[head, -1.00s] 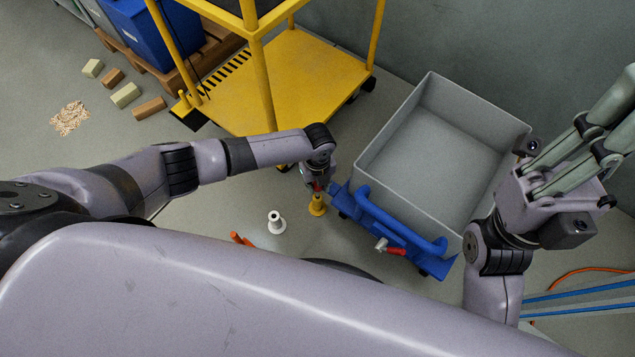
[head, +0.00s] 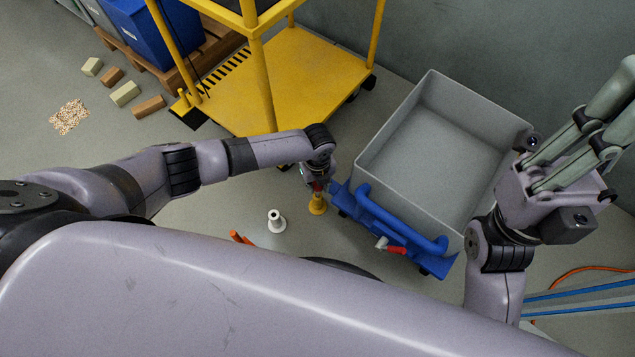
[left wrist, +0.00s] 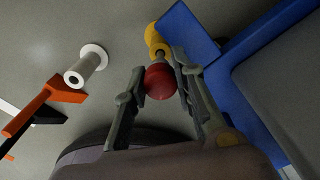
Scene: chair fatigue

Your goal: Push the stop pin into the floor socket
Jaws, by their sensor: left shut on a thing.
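The stop pin shows in the left wrist view as a red ball knob (left wrist: 160,82) on a short metal stem. The stem leads to a yellow collar (left wrist: 156,40). My left gripper (left wrist: 158,80) is shut on the red knob, one finger on each side. In the head view my left gripper (head: 318,180) points down at the yellow piece (head: 317,204), beside the blue cart frame. The pin's lower end and any socket opening are hidden. My right gripper (head: 618,110) is at the right, apart from the pin, with its fingers spread and tips partly cut off.
A grey bin (head: 430,140) on a blue wheeled frame (head: 400,235) stands right of the pin. A white spool-like piece (head: 276,221) and an orange part (head: 240,238) are left of it. A yellow cart (head: 290,75) stands behind. Blocks (head: 125,94) lie far left.

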